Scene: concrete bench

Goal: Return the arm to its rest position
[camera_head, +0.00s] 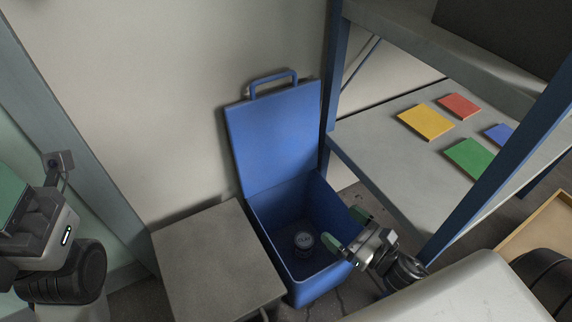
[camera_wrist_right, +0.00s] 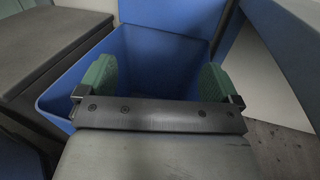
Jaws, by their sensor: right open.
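My right gripper (camera_head: 346,230) is open and empty at the right side of the blue bin (camera_head: 303,280), over its rim. In the right wrist view its two green fingers (camera_wrist_right: 157,78) are spread apart with the bin (camera_wrist_right: 165,50) behind them. The bin's lid with a handle (camera_head: 275,135) stands raised. A small dark round object (camera_head: 303,240) lies inside on the bin's floor. My left arm (camera_head: 45,235) shows at the left edge of the head view; its fingertips are not clearly visible.
A grey concrete bench (camera_head: 215,255) stands left of the bin. A shelf (camera_head: 385,150) at the right holds yellow (camera_head: 425,122), red (camera_head: 459,106), green (camera_head: 467,158) and blue (camera_head: 498,134) squares. A blue shelf post (camera_head: 490,190) rises near my right arm. A wooden tray (camera_head: 530,222) is at the right edge.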

